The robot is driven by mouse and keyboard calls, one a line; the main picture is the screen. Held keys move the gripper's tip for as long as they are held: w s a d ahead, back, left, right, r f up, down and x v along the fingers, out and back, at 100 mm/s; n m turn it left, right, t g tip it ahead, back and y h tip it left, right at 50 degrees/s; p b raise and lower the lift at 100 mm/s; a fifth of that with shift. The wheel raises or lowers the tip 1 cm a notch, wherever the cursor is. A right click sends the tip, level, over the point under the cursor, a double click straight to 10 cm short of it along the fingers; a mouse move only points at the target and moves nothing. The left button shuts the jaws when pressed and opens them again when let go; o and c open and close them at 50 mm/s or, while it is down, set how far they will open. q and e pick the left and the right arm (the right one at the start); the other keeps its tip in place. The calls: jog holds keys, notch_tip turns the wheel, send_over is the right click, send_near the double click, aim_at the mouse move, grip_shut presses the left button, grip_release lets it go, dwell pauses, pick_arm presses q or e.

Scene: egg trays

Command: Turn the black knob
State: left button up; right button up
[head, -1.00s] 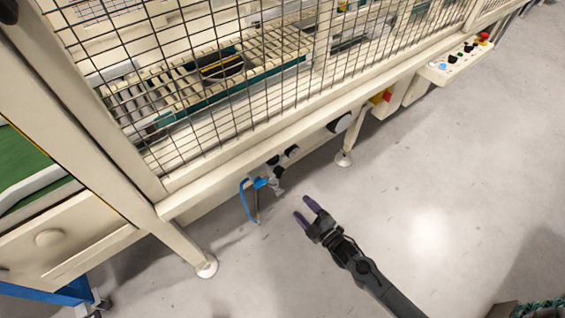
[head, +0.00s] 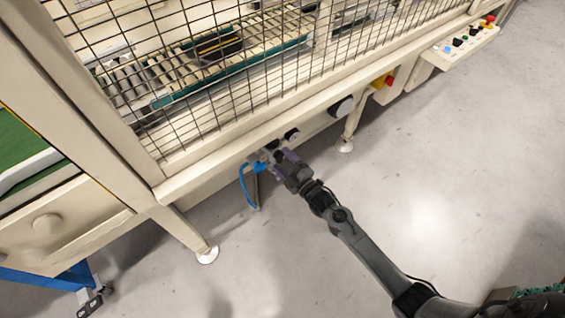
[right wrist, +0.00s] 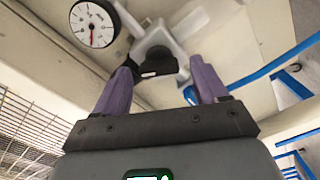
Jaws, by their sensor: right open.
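The black knob (right wrist: 156,66) sits on a grey fitting below the machine's edge. In the right wrist view it lies between and just beyond the two purple fingertips. My right gripper (head: 284,156) is open and reaches up to the fitting in the head view, where it hides most of the knob. In the right wrist view the gripper (right wrist: 160,70) has a finger on each side of the knob; I cannot tell whether either touches it. My left gripper is out of view.
A round white gauge (right wrist: 95,24) is left of the knob. Blue tubing (right wrist: 270,70) runs at the right, and a blue hose (head: 245,187) hangs beside the gripper. A mesh guard (head: 230,75) rises above. The grey floor (head: 430,190) is clear.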

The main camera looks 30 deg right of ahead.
jog(key=shift+w, duration=0.5)
jog(key=c, duration=1.1)
jog(key=shift+o, duration=0.2)
